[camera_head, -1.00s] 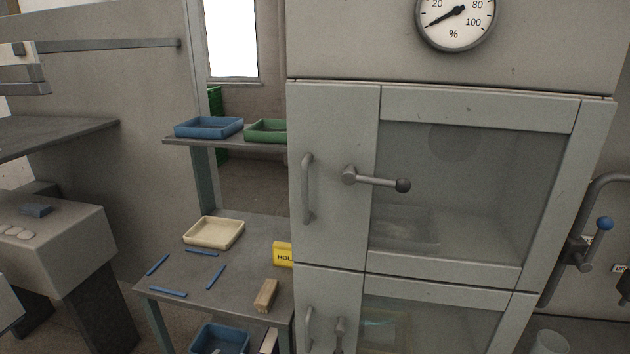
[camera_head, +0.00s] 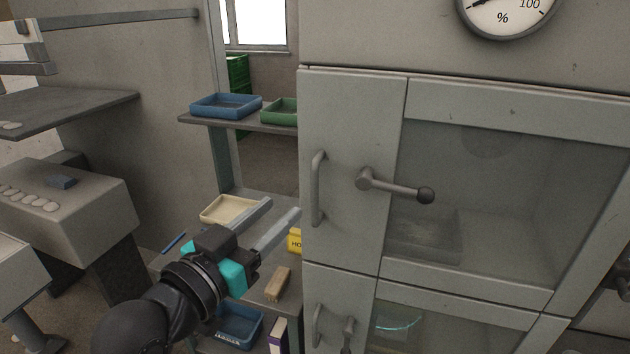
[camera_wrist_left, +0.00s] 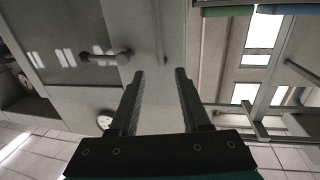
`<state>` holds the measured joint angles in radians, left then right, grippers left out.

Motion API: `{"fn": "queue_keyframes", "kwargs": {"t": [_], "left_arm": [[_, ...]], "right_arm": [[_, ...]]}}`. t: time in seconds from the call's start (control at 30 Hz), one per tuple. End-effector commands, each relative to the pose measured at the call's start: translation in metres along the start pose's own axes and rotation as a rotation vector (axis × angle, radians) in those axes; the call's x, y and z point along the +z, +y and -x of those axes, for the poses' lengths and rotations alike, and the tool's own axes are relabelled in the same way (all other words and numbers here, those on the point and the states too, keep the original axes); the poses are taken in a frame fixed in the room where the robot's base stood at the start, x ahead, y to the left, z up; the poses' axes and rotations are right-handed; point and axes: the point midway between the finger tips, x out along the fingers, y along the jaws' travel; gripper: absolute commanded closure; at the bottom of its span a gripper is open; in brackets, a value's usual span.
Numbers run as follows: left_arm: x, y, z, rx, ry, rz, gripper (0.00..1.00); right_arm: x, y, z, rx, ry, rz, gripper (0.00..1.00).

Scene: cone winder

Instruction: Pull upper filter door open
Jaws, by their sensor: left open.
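The upper filter door (camera_head: 350,120) is a pale grey panel with a large window, and it looks shut. A vertical bar handle (camera_head: 318,190) sits near its left edge. A latch lever (camera_head: 395,187) with a dark ball knob lies roughly level, pointing right over the window. My left gripper (camera_head: 283,208) is open and empty, left of and a little below the handle, apart from it. In the left wrist view, which looks upside down, the handle (camera_wrist_left: 160,38) shows beyond the open fingers and the lever (camera_wrist_left: 105,57) to their left. My right gripper is not in view.
A lower door (camera_head: 450,325) with its own handle and lever is directly below. Left of the cabinet, a shelf holds a blue tray (camera_head: 226,105) and a green tray (camera_head: 280,111). Below it, a table holds a cream tray (camera_head: 228,210) and a wooden block (camera_head: 278,284).

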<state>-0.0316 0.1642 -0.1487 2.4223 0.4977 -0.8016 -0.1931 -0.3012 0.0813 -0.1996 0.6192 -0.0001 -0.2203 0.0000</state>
Motion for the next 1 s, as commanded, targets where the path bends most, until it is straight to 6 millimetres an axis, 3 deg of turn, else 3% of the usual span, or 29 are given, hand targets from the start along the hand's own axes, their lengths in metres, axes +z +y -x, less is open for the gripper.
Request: {"fn": "queue_keyframes", "kwargs": {"t": [0.2,0.6,1.0], "left_arm": [[-0.003,0.000,-0.039,0.001,0.000,0.003,0.53],[-0.002,0.000,-0.098,0.001,0.001,0.001,0.53],[-0.001,0.000,-0.116,0.000,-0.001,-0.001,0.53]], "right_arm": [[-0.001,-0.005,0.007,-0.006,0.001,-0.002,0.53],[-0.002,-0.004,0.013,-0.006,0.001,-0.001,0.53],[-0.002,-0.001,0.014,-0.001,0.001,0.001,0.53]]}}
